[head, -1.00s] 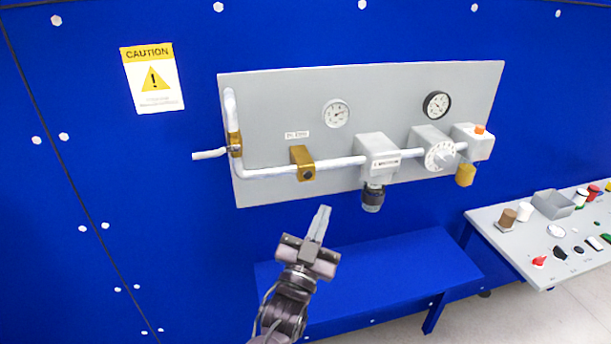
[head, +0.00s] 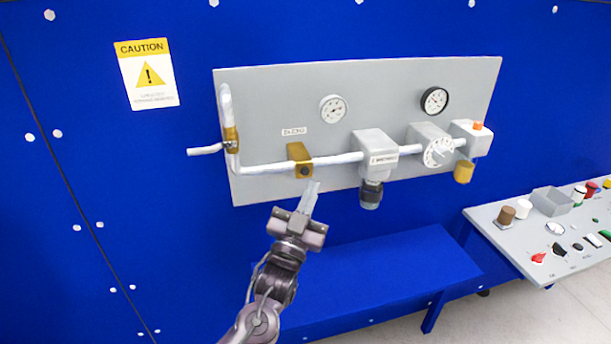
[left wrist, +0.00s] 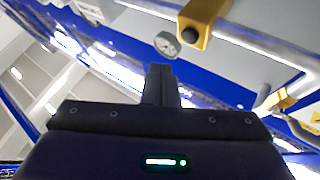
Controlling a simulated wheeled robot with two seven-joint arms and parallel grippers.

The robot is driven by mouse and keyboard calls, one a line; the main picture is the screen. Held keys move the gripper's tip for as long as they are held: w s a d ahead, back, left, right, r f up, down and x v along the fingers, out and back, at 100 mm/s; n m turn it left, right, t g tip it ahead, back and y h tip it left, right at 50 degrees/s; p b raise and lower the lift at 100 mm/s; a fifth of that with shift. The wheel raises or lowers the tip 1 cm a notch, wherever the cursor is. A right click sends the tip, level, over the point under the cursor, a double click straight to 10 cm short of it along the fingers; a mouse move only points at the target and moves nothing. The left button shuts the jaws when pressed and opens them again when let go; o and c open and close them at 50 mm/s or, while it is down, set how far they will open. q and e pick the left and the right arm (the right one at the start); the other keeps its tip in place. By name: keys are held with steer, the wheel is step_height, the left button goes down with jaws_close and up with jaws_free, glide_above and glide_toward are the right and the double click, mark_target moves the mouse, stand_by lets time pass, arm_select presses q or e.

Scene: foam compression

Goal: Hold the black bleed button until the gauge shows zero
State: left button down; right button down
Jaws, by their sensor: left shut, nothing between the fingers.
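The black bleed button (head: 304,171) is a small dark round spot on the front of a brass block (head: 298,153) on the white pipe. In the left wrist view the brass block (left wrist: 209,14) is at the top, with the dark button (left wrist: 189,36) on its near end. My left gripper (head: 314,187) is shut and empty, its tips just below the button, apparently apart from it. Its closed fingers also show in the left wrist view (left wrist: 160,72). A white-rimmed gauge (head: 333,109) is above the pipe; its reading is too small to tell. My right gripper is not in view.
The grey panel (head: 270,100) also bears a black-rimmed gauge (head: 434,101), a filter unit (head: 374,150), a dial (head: 438,152) and a lever (head: 205,150) at left. A blue bench (head: 400,270) is below. A table with small parts (head: 490,215) stands at right.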

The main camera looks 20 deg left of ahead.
mark_target(305, 171)
arm_select(q)
steer(key=shift+w+a+b, duration=0.15)
steer(key=shift+w+a, duration=0.3)
steer(key=shift+w, duration=0.2)
steer(key=shift+w+a+b, duration=0.15)
steer(key=shift+w+a, duration=0.25)
steer(key=shift+w, duration=0.2)
stand_by(1.2)
steer(key=shift+w+a, duration=0.2)
steer(key=shift+w, duration=0.1)
steer(key=shift+w+a, duration=0.35)
stand_by(4.9)
